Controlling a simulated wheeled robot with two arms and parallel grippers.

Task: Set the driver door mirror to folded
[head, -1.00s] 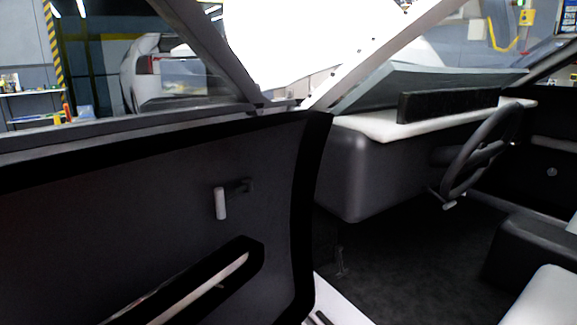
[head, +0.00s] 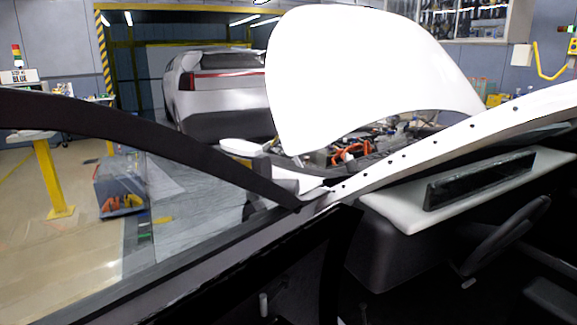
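The driver door (head: 215,262) stands at the lower left, with its dark window frame (head: 150,135) arching to the windshield pillar. Near the front corner of its window, a small dark and grey shape (head: 258,203) shows through the glass. It may be the door mirror, but I cannot tell for sure or see whether it is folded. Neither of my grippers is in view.
The raised white hood (head: 350,75) stands over the engine bay (head: 350,150). The dashboard (head: 400,211) and steering wheel (head: 505,238) are at right. A white car (head: 215,90) is parked behind. A bin (head: 121,190) and yellow post (head: 54,180) stand at left.

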